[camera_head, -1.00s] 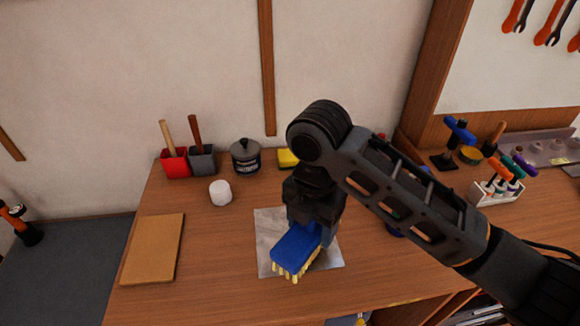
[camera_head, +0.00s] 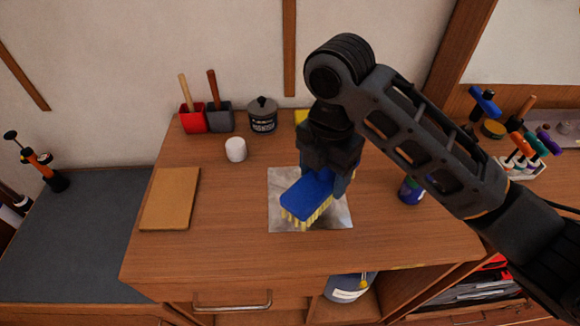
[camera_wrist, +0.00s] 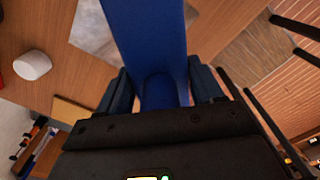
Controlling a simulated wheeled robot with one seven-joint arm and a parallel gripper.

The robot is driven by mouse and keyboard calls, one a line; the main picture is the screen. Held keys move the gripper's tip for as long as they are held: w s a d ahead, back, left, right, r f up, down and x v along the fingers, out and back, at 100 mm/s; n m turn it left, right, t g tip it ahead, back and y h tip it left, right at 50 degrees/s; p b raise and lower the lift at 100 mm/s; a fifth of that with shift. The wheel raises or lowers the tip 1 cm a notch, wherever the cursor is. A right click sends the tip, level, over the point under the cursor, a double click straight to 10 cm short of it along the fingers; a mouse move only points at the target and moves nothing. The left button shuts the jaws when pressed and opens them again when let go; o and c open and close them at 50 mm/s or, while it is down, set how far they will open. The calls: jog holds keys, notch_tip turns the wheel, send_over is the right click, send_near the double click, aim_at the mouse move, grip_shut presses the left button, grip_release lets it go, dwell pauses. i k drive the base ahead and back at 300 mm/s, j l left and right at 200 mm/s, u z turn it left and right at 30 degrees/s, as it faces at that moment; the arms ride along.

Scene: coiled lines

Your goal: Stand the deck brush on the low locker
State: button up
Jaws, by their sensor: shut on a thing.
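The deck brush (camera_head: 308,195) has a blue back and pale yellow bristles that point down. My gripper (camera_head: 328,172) is shut on it, above the metal plate on the wooden bench. I cannot tell whether the bristles touch the plate. In the wrist view the brush's blue body (camera_wrist: 150,40) runs between the two fingers of my gripper (camera_wrist: 160,92). The low locker (camera_head: 80,250), with a dark grey-blue top, is at the left, lower than the bench.
The metal plate (camera_head: 285,215) lies on the bench top (camera_head: 225,250). A tan board (camera_head: 170,198), a white cylinder (camera_head: 235,149), red (camera_head: 193,120) and grey holders and a dark pot (camera_head: 262,115) stand around it. An orange-black tool (camera_head: 45,170) is at the locker's far end. The locker's middle is clear.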

aim_at(95, 237)
jog(key=j, duration=0.5)
jog(key=i+j+u, duration=0.15)
jog(key=j, duration=0.35)
jog(key=i+j, duration=0.1)
jog(key=j, duration=0.4)
jog(key=j+u, duration=0.1)
jog(key=j, duration=0.4)
jog(key=i+j, duration=0.2)
jog(key=j, duration=0.3)
jog(key=i+j+u, duration=0.15)
jog(key=j, duration=0.35)
jog(key=i+j, duration=0.1)
jog(key=j, duration=0.4)
jog(key=i+j+u, duration=0.1)
jog(key=j, duration=0.4)
